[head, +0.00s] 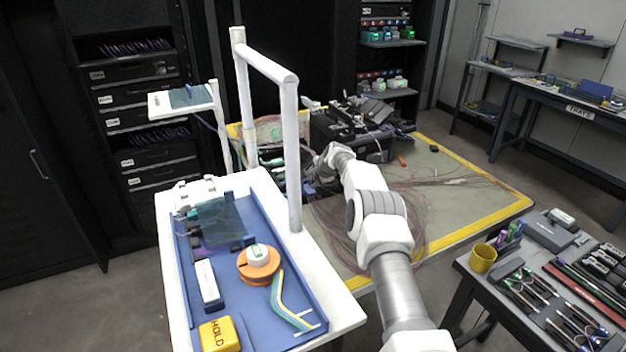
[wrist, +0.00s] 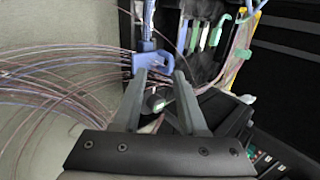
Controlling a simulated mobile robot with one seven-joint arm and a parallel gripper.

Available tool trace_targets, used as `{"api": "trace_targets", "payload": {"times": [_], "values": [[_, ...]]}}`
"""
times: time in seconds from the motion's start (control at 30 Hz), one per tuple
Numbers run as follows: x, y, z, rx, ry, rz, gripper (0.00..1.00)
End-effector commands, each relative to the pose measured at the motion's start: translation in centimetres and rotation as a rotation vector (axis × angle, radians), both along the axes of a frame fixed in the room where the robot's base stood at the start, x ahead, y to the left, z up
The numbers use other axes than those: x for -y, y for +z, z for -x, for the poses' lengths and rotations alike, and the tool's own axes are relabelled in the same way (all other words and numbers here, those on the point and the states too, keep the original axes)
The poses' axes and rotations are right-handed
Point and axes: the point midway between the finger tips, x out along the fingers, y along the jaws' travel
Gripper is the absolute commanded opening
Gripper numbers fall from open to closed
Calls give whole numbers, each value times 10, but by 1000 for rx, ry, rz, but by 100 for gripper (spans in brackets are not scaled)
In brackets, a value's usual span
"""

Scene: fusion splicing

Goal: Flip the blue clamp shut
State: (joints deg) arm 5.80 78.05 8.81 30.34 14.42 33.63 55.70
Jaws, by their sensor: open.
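The blue clamp (wrist: 150,58) shows in the wrist view at the top middle, just ahead of my fingertips. It is a small blue piece with a notched front, below a blue upright part. I cannot tell how far its lever stands open. My gripper (wrist: 160,79) is open, with its two fingertips close to the clamp's near side. Nothing is held between the fingers, and I cannot tell whether they touch the clamp. In the head view my gripper (head: 318,172) is at the far end of my arm, beside dark equipment. The clamp cannot be made out there.
Thin reddish fibres (wrist: 50,85) fan out left of the clamp. Green and white clips (wrist: 215,32) stand to its right. A black case with a device (head: 350,130) sits on the yellow-edged table (head: 470,207). A white cart with a blue tray (head: 262,328) stands in front.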

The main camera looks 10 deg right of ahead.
Motion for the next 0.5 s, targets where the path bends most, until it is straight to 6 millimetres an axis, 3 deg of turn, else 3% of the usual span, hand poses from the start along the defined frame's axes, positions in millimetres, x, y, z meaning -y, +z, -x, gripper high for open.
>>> {"api": "trace_targets", "payload": {"times": [0.5], "values": [[7,22,17,0,-1,-1,42]]}}
